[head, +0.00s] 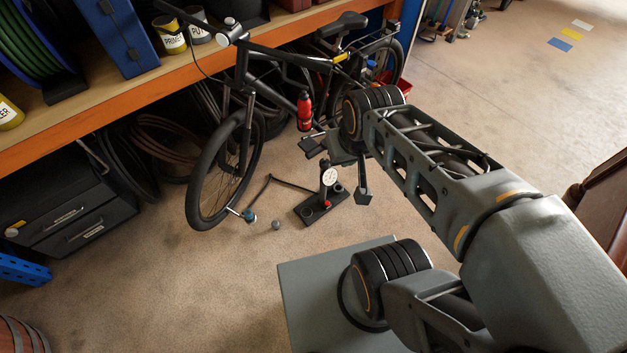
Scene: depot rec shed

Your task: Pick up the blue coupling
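A small blue coupling (250,216) is on the floor beside the bicycle's front wheel, at the end of a dark hose. It is small in the picture, so its exact form is hard to tell. The hose leads to a black pump base (311,213) with a round white gauge (329,177). My gripper (337,172) is open, with its two fingers spread apart and nothing seen between them. In the picture it is to the right of and above the coupling, over the pump area, and apart from the coupling.
A small grey ball-like piece (276,225) lies right of the coupling. A black bicycle (244,140) with a red bottle (304,112) stands against the orange-edged shelf (110,108). Dark drawers (75,225) are at left. Bare carpet is open in front of the coupling.

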